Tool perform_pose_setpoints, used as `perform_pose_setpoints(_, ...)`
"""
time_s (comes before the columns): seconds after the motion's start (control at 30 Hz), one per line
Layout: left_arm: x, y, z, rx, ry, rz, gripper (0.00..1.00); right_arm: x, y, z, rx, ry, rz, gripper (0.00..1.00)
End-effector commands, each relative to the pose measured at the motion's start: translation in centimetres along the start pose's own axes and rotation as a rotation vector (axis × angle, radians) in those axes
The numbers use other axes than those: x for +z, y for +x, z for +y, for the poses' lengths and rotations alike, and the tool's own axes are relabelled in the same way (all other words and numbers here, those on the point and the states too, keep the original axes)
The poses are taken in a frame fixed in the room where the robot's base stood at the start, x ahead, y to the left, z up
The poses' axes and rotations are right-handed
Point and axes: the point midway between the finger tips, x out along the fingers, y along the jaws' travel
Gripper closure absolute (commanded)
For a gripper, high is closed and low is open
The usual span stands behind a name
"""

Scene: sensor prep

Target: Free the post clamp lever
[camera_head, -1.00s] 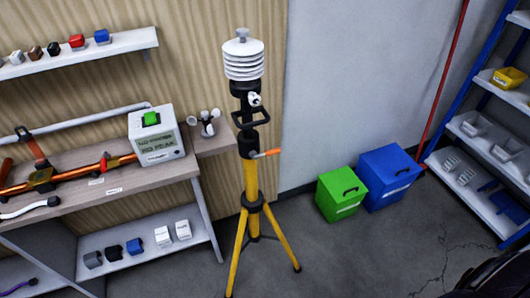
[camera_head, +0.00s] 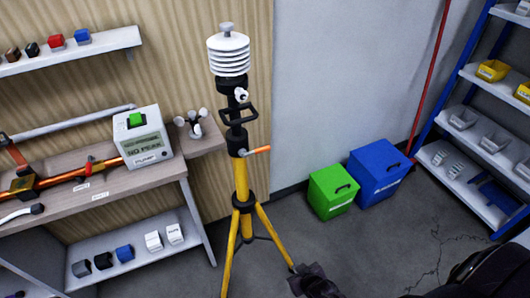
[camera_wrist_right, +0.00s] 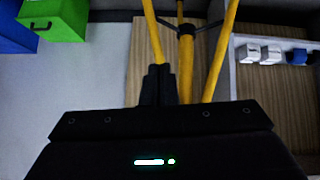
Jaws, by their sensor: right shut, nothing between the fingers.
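The post clamp lever (camera_head: 257,150) is a small orange handle. It sticks out to the right from a black clamp (camera_head: 238,140) on a yellow tripod post (camera_head: 241,178). A white louvred sensor shield (camera_head: 229,55) tops the post. My right gripper (camera_head: 318,282) is low at the bottom edge of the head view, right of the tripod's legs and well below the lever. In the right wrist view its dark fingers (camera_wrist_right: 158,84) are together and empty, with the yellow tripod legs (camera_wrist_right: 187,70) beyond them. The lever is not in the wrist view. My left gripper is out of view.
A bench (camera_head: 110,185) with a pump meter (camera_head: 142,137) and a small cup anemometer (camera_head: 191,124) stands left of the tripod. Green (camera_head: 333,190) and blue (camera_head: 379,172) bins stand right of it. Blue-framed shelves (camera_head: 470,72) line the right. Floor between tripod and bins is clear.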

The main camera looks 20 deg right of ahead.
Motion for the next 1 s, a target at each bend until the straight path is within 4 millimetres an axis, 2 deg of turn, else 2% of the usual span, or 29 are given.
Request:
perform_pose_setpoints(0.03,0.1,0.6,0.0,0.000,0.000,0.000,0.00,-3.9,-0.1,0.7,0.012,0.010,0.091,1.00)
perform_pose_setpoints(0.1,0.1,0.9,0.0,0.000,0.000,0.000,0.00,-9.4,-1.0,1.5,0.023,0.025,0.214,1.00)
perform_pose_setpoints(0.17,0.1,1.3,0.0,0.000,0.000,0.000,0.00,-14.0,-2.3,2.1,0.030,0.039,0.321,1.00)
perform_pose_setpoints(0.2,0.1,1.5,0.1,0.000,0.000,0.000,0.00,-17.0,-3.5,2.4,0.032,0.048,0.391,1.00)
perform_pose_setpoints(0.3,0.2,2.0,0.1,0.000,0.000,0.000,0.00,-23.8,-6.9,3.0,0.034,0.070,0.559,1.00)
perform_pose_setpoints(0.4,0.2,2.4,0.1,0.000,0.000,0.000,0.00,-29.2,-10.8,3.4,0.029,0.089,0.705,1.00)
perform_pose_setpoints(0.5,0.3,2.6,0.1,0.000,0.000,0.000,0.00,-33.1,-14.3,3.6,0.020,0.105,0.817,1.00)
perform_pose_setpoints(0.6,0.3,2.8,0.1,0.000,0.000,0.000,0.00,-35.5,-16.9,3.7,0.014,0.115,0.893,1.00)
perform_pose_setpoints(0.7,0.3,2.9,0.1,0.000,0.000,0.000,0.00,-36.7,-18.3,3.7,0.009,0.121,0.932,1.00)
perform_pose_setpoints(1.0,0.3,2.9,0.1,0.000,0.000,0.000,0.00,-37.1,-18.8,3.7,0.007,0.124,0.945,1.00)
